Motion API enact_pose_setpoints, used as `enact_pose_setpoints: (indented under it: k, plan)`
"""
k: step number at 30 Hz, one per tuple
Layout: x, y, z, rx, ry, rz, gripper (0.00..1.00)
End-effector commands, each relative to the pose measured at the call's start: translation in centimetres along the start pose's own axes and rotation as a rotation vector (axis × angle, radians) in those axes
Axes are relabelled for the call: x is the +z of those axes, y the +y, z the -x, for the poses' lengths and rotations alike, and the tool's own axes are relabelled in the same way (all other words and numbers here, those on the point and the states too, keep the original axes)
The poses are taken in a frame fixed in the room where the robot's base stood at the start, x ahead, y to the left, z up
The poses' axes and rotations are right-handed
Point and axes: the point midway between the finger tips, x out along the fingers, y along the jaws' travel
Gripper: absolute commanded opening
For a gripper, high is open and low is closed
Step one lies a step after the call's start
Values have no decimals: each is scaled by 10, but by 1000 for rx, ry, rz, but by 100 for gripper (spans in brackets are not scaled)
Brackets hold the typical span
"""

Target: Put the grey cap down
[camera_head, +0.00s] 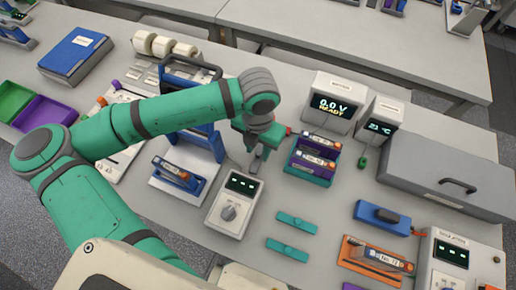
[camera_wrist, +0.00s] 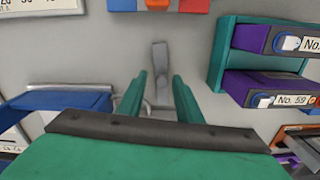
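My gripper (camera_head: 259,146) is over the bench, just behind the grey meter box. A narrow grey piece, which looks like the grey cap (camera_head: 256,162), shows right below it. In the wrist view the grey cap (camera_wrist: 160,72) shows between the two green fingers of my gripper (camera_wrist: 161,82), with a visible gap on each side. The fingers stand apart and appear open. The lower end of the cap is partly hidden, and I cannot tell for sure whether it rests on the bench.
A teal rack (camera_head: 307,179) with purple cells stands close on the right; it also shows in the wrist view (camera_wrist: 224,50). The grey meter box (camera_head: 236,205) is in front. A blue stand (camera_head: 205,160) is on the left. Two teal bars (camera_head: 296,221) lie front right.

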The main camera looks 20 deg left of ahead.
Motion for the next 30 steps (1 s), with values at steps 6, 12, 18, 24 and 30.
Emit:
enact_pose_setpoints:
  k: [6,12,18,24,30]
  plan:
    - [1,0,33,2,-3,-3,32]
    - [2,-1,74,2,-3,-4,32]
    - [1,0,104,1,-2,-3,32]
    - [2,-3,117,1,-1,-8,32]
    - [1,-2,118,1,-1,-5,32]
